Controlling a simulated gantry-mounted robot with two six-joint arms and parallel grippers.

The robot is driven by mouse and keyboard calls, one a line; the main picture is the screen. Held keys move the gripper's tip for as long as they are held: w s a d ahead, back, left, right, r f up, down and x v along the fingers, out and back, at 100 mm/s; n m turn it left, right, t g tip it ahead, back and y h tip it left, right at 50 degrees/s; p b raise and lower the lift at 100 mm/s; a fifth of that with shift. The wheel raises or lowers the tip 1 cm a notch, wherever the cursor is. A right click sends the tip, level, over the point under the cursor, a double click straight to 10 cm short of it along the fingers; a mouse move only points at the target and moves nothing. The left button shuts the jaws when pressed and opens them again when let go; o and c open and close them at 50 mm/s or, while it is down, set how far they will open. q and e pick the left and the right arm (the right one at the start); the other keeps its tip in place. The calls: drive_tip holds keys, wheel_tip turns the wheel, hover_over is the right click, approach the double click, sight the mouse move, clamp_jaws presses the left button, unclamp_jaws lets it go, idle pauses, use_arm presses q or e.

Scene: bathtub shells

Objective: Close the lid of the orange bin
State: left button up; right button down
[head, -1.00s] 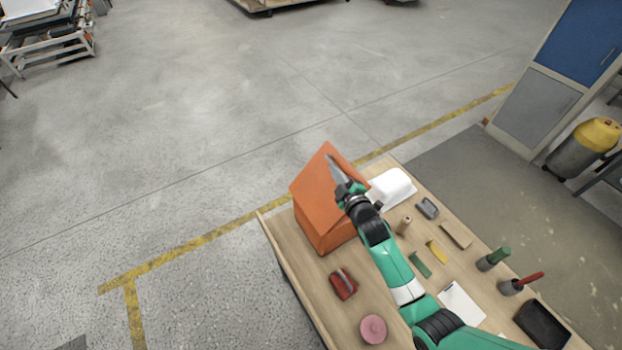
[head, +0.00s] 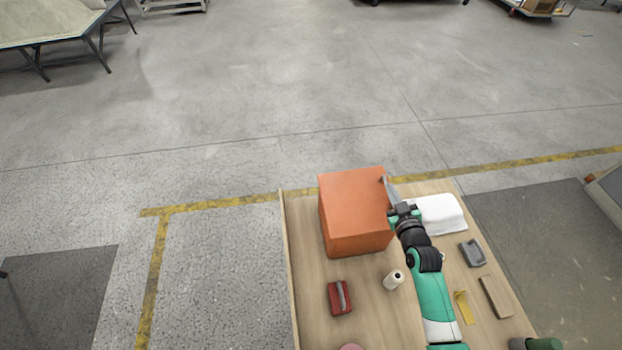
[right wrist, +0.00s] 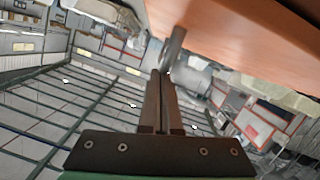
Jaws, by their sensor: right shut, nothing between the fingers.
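The orange bin (head: 356,238) stands on the far left part of the wooden table. Its orange lid (head: 352,193) lies flat or nearly flat over the top; I cannot tell whether a small gap is left at the rim. My right gripper (head: 385,181) is shut and empty, with its tips at the bin's upper right edge. In the right wrist view the shut fingers (right wrist: 161,100) point up beside a broad orange surface (right wrist: 250,30). Whether they touch it is unclear. My left gripper is out of view.
Right of the bin is a white object (head: 440,212). A red item with a grey handle (head: 340,298) and a pale roll (head: 394,280) lie in front. A grey tray (head: 472,253), a tan block (head: 496,297) and a yellow item (head: 464,307) lie to the right.

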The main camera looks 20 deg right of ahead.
drive_tip(key=shift+d+f, duration=0.1)
drive_tip(key=shift+f, duration=0.25)
idle(0.5)
drive_tip(key=r+p, duration=0.2)
drive_tip(key=r, duration=0.1)
drive_tip(key=r+p, duration=0.1)
drive_tip(key=p, duration=0.1)
drive_tip(key=shift+w+a+r, duration=0.1)
drive_tip(key=shift+a+r, duration=0.25)
drive_tip(key=p+v, duration=0.1)
drive_tip(key=v, duration=0.8)
drive_tip(key=shift+s, duration=0.45)
drive_tip(key=shift+f, duration=0.1)
